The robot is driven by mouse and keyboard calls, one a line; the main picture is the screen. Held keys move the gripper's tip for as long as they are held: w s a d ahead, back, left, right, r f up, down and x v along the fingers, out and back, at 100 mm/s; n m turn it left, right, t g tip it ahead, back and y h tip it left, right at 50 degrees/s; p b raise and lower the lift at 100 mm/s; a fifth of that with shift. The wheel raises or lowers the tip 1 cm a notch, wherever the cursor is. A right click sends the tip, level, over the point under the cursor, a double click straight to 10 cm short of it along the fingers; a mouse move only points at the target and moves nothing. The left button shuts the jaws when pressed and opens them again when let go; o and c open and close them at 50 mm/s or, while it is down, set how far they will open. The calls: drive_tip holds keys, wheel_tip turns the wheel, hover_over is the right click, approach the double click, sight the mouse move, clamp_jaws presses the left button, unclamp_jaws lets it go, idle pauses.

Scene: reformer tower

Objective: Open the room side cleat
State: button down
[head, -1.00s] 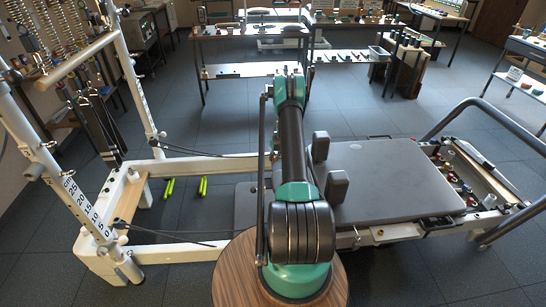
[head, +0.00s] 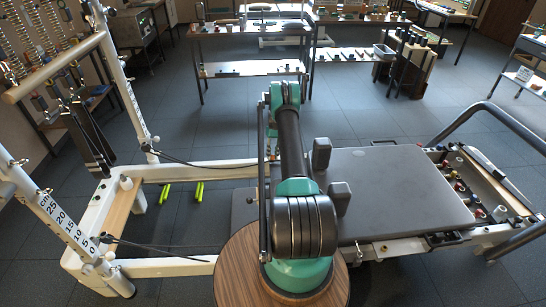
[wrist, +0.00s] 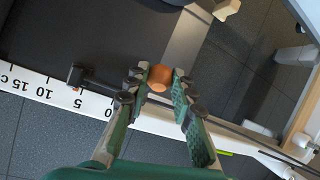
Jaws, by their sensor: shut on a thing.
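My gripper (wrist: 160,88) has its two green and dark fingers on either side of a round orange-brown knob (wrist: 160,76) in the wrist view, shut on it. The knob sits above the white frame rail (wrist: 45,91), which carries a printed number scale. A small black block with a short arm (wrist: 77,75) stands at the rail beside the left finger. I cannot tell whether the knob or this block is part of the room side cleat. In the head view my arm hides the gripper and the knob.
The grey padded carriage (head: 400,185) lies right of my arm, with two upright shoulder blocks (head: 322,153). The white tower (head: 125,90) stands at the left, with ropes running from it. Open floor (head: 360,110) lies behind the reformer.

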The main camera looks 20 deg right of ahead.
drive_tip(key=shift+w, duration=0.25)
drive_tip(key=c, duration=1.3)
unclamp_jaws()
drive_tip(key=v, duration=1.2)
drive_tip(key=shift+d+f, duration=0.1)
drive_tip(key=shift+d, duration=0.05)
